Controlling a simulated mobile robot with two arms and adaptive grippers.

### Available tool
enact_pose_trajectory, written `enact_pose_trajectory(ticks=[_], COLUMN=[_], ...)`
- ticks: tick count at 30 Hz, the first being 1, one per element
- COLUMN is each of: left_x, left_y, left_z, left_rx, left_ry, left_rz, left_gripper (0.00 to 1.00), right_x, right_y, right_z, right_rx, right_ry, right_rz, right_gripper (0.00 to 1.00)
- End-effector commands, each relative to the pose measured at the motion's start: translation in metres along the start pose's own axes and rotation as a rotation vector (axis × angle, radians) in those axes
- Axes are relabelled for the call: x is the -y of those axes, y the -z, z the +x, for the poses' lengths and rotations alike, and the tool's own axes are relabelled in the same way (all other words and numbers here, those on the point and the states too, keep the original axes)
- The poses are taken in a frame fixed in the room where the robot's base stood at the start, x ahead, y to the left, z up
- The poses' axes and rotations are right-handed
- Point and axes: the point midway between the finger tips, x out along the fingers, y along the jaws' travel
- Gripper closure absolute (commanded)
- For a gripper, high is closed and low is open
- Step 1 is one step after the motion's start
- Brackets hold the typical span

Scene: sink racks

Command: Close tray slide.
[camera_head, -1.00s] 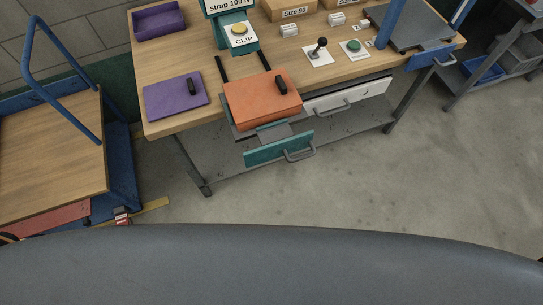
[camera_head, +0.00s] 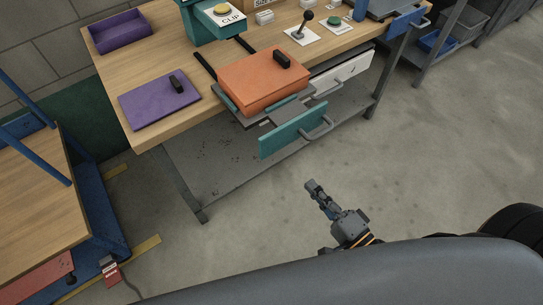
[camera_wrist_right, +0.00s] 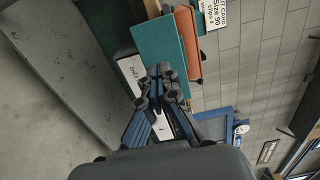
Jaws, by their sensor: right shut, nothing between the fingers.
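The tray slide, with a teal front panel (camera_head: 292,131) and a grey bar handle (camera_head: 320,128), sticks out from under the front edge of the workbench. An orange box (camera_head: 265,77) with a black knob sits above its back part. My right gripper (camera_head: 312,185) is below and in front of the teal panel, apart from it, shut and empty. In the right wrist view its closed fingers (camera_wrist_right: 167,72) show in front of the teal panel (camera_wrist_right: 158,42), and the orange box (camera_wrist_right: 193,44) lies beyond. My left gripper is not in view.
A white drawer (camera_head: 343,70) with its own handle is right of the slide. A purple lid (camera_head: 160,100) and a purple bin (camera_head: 121,33) are on the workbench (camera_head: 182,58). A blue cart (camera_head: 95,205) stands at left. The floor before the bench is clear.

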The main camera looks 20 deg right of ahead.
Motion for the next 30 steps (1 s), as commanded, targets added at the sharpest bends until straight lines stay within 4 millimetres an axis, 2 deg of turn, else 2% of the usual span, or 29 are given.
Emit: enact_pose_trajectory(ticks=[6,12,18,24,30], left_x=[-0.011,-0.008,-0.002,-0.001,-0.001], left_y=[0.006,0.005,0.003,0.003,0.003], left_z=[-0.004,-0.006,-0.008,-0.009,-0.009], left_rx=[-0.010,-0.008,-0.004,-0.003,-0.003], left_ry=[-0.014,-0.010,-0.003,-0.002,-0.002], left_rz=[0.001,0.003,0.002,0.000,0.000], left_gripper=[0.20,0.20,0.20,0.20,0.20], right_x=[0.002,0.002,0.001,0.000,-0.001], right_y=[0.000,0.001,0.000,0.000,0.000], right_z=[0.037,0.081,0.116,0.133,0.136], right_rx=[-0.001,-0.002,-0.001,-0.001,-0.001], right_ry=[0.005,0.002,0.000,-0.002,-0.003], right_rz=[-0.003,-0.003,-0.004,-0.004,-0.003], right_gripper=[1.00,1.00,1.00,1.00,1.00])
